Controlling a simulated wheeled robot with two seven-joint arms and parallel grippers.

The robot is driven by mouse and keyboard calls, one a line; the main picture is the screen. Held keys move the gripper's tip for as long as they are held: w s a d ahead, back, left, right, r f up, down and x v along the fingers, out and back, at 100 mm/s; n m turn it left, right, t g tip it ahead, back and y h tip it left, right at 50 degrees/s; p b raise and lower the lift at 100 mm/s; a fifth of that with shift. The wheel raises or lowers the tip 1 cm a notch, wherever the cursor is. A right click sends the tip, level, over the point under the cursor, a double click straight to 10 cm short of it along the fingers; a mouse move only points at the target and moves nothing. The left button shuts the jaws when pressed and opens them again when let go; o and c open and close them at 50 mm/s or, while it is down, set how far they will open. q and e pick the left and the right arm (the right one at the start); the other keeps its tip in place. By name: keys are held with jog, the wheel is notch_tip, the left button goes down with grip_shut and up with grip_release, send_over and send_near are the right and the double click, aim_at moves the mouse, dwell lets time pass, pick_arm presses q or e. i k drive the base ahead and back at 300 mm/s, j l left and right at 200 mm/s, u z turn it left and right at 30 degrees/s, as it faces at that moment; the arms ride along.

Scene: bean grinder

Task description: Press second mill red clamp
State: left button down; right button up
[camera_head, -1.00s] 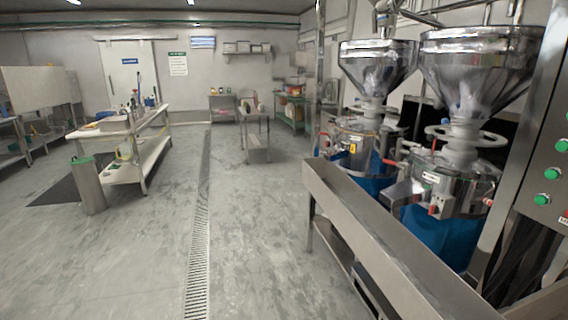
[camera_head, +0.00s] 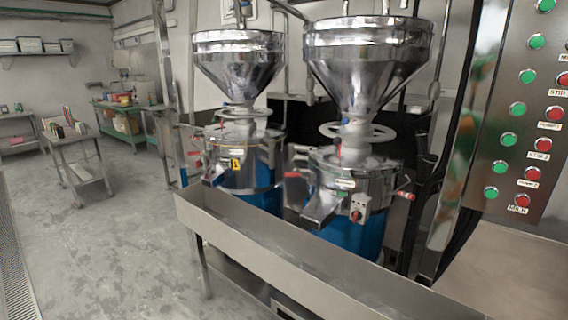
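Two steel mills with large funnel hoppers and blue lower bodies stand side by side behind a trough. The nearer right mill (camera_head: 352,168) has a red-handled clamp (camera_head: 404,195) sticking out on its right side. Another red clamp (camera_head: 294,174) is on its left side, and a small red part (camera_head: 338,153) shows at its front top. The farther left mill (camera_head: 240,155) has red clamp handles (camera_head: 194,158) on its left side. The backs of both mills are hidden. Neither of my grippers is in view.
A long steel trough (camera_head: 262,238) runs in front of both mills. A control panel (camera_head: 520,120) with green and red buttons stands at the right. A small steel table (camera_head: 75,140) and a green-framed table (camera_head: 125,108) stand at the left. Floor (camera_head: 110,235) left of the trough is clear.

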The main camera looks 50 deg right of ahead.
aim_at(286, 174)
jog(key=i+z, duration=0.6)
jog(key=z, duration=0.2)
jog(key=i+j+z, duration=0.1)
jog(key=i+z, duration=0.2)
jog(key=z, duration=0.15)
jog(key=i+j+z, duration=0.25)
jog(key=z, duration=0.15)
jog(key=i+j+z, duration=0.15)
jog(key=i+z, duration=0.25)
jog(key=i+j+z, duration=0.2)
jog(key=z, duration=0.2)
jog(key=i+j+z, duration=0.25)
jog(key=j+z, duration=0.15)
